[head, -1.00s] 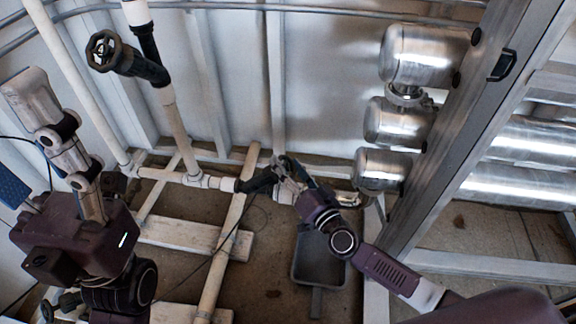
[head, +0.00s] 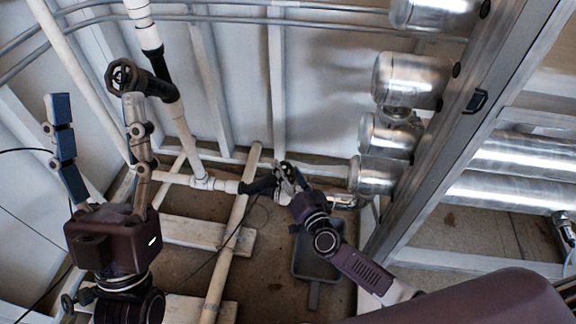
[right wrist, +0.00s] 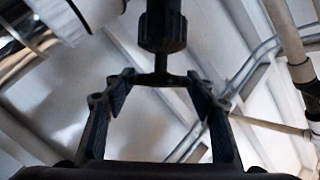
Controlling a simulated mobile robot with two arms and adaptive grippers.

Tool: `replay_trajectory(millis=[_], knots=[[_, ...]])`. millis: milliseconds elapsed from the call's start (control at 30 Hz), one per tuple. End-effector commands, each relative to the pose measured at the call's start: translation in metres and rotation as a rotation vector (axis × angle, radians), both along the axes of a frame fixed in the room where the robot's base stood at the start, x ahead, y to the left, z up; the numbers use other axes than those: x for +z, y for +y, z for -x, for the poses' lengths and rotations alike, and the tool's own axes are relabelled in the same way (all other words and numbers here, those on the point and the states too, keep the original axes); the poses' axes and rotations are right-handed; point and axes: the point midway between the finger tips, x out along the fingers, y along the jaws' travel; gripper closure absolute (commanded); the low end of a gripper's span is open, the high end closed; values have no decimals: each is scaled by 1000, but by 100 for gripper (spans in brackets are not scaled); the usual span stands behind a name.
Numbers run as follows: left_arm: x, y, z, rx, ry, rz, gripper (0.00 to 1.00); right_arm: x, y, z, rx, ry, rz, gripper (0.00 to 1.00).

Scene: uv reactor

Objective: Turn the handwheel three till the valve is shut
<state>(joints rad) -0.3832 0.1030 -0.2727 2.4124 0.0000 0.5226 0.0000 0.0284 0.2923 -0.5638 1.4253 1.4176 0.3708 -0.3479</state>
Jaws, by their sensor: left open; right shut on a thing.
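A black handwheel (head: 284,176) sits at the end of a dark valve (head: 260,185) on the low white pipe in the head view. My right gripper (head: 287,172) is shut on this handwheel. In the right wrist view, the wheel (right wrist: 161,80) shows edge-on between the two fingers, below the dark valve body (right wrist: 162,28). A second black handwheel (head: 124,76) is on a valve on the upright pipe at upper left. My left gripper (head: 98,112) is open and empty, its right finger overlapping the edge of that upper wheel in the picture. No wheel number is readable.
Shiny metal cylinders (head: 408,78) and a grey steel post (head: 440,130) stand to the right of my right gripper. A grey tray (head: 316,262) lies on the floor below it. White floor pipes and beams (head: 200,233) run between my arms.

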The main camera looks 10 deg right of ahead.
Motion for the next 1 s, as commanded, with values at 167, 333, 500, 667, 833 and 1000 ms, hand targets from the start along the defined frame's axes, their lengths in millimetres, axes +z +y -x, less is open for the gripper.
replay_trajectory(millis=[167,333,500,667,833,1000], knots=[[-20,-5,-31,10,172,-52,43,4,-4,-2,-25,10,-5,73],[-47,-9,-56,19,336,-100,43,4,-5,-2,-41,23,-10,73],[-77,-10,-75,27,497,-146,43,4,-5,-2,-55,36,-16,73],[-108,-9,-87,36,645,-186,43,3,-5,-1,-68,48,-22,73],[-132,-7,-92,41,749,-214,43,2,-4,-1,-75,57,-26,73],[-139,-7,-93,43,780,-222,43,1,-4,0,-77,60,-28,73]])
